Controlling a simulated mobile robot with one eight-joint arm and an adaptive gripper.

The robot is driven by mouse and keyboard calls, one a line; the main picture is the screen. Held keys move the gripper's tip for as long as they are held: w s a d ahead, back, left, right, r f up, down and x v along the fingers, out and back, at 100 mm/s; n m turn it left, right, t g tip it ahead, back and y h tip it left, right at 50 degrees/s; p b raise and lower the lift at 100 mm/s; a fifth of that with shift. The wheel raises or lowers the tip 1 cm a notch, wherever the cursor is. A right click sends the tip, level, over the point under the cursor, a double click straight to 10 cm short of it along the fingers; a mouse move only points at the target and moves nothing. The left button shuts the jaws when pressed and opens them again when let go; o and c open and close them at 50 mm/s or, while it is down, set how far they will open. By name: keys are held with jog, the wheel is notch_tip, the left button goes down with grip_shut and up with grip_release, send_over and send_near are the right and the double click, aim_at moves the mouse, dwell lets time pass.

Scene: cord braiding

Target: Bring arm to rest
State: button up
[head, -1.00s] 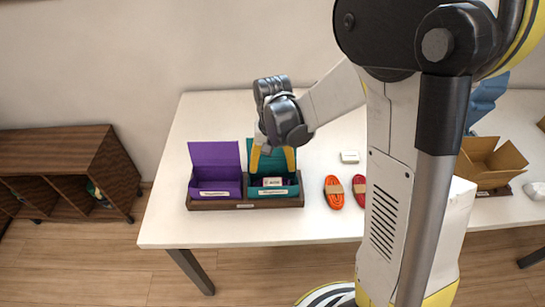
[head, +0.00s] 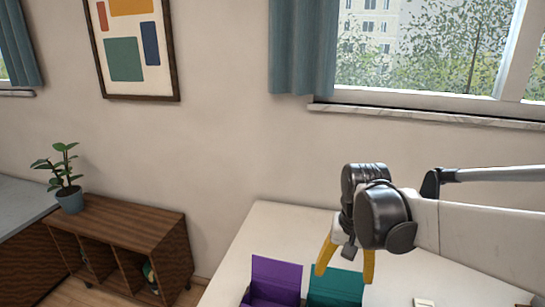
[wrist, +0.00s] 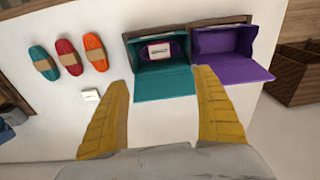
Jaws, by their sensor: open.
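My gripper (head: 345,262) is open and empty, with its yellow fingers spread, raised above the white table (head: 268,220). In the wrist view its fingers (wrist: 163,108) stand apart with nothing between them. Beyond them are a teal box (wrist: 165,87) and a purple box (wrist: 232,55), side by side with lids open. A small white-labelled item (wrist: 160,51) lies in the teal box. In the head view the purple box (head: 277,275) and teal box (head: 336,285) are cut off by the bottom edge.
Orange, red and teal cord bundles (wrist: 68,58) lie left of the boxes in the wrist view, near a small white block (wrist: 90,95). A wooden shelf (head: 125,240) with a potted plant (head: 68,190) stands left of the table. The wall and window are behind.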

jog(key=s+r+n+t, duration=0.3)
jog(key=s+t, duration=0.3)
jog(key=s, duration=0.5)
jog(key=shift+s, duration=0.35)
jog(key=shift+r, duration=0.1)
